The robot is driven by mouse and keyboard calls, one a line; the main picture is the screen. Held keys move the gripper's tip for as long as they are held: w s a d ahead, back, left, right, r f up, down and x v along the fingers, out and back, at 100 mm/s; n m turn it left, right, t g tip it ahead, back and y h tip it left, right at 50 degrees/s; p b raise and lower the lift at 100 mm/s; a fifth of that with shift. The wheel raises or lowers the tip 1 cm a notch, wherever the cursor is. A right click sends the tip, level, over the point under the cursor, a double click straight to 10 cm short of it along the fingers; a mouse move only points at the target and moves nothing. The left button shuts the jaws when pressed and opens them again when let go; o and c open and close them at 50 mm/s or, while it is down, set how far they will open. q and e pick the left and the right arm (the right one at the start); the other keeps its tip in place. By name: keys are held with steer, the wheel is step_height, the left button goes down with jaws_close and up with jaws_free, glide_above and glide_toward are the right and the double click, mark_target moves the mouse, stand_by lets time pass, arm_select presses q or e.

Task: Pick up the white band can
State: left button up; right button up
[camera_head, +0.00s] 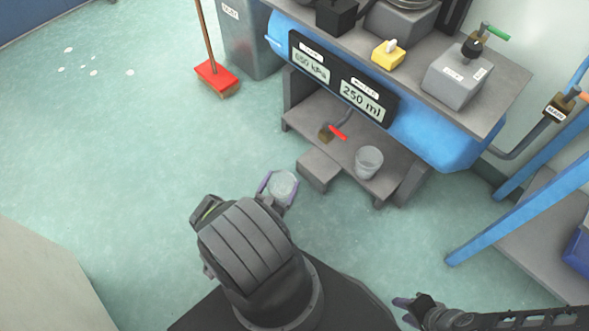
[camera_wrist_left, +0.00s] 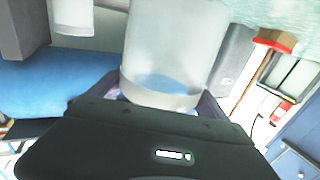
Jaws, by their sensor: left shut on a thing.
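A clear, frosted can (camera_head: 285,183) with a whitish band (camera_wrist_left: 160,94) near its gripper end is between the fingers of my left gripper (camera_head: 278,187). My left gripper is shut on it, in front of the low shelf and over the floor. In the left wrist view the can fills the upper middle, and something bluish shows through it. A second clear can (camera_head: 369,162) stands upright on the low shelf; what seems to be it is at the top left of the left wrist view (camera_wrist_left: 74,16). My right gripper (camera_head: 407,308) is low at the right; its opening is unclear.
The grey low shelf (camera_head: 402,171) also holds a red-handled tool (camera_head: 338,132). A grey step block (camera_head: 318,170) is in front. Above are a blue tank (camera_head: 440,145), two display panels and a cluttered bench top (camera_head: 508,92). Blue rails (camera_head: 500,222) stand right.

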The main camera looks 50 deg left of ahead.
arm_select(q)
steer(key=shift+s, duration=1.05)
